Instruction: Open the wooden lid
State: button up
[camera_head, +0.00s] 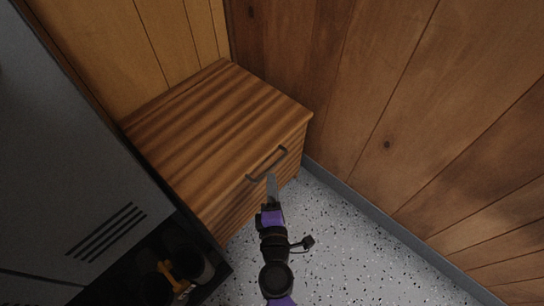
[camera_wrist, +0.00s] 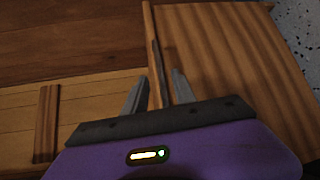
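The wooden lid (camera_head: 210,115) is the striped brown top of a low wooden chest in the corner and looks closed in the head view. A dark bar handle (camera_head: 268,164) sits along its front edge. My gripper (camera_head: 271,179) reaches up from below, with its fingertips at or just under the handle. In the wrist view, its two grey fingers (camera_wrist: 158,84) stand apart, on either side of a thin upright wooden edge with a dark strip. Striped wood (camera_wrist: 230,65) fills the right of that view. Contact with the handle cannot be told.
A grey cabinet (camera_head: 60,150) with vent slots stands close on the left, above a dark recess. Wood-panelled walls (camera_head: 390,100) enclose the back and right. Speckled floor (camera_head: 345,240) is clear to the right of my arm.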

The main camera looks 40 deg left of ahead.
aim_at(273, 165)
jog(key=shift+b+x, duration=0.9)
jog(key=shift+x, duration=2.9)
grip_shut()
jog(key=shift+d, duration=0.1)
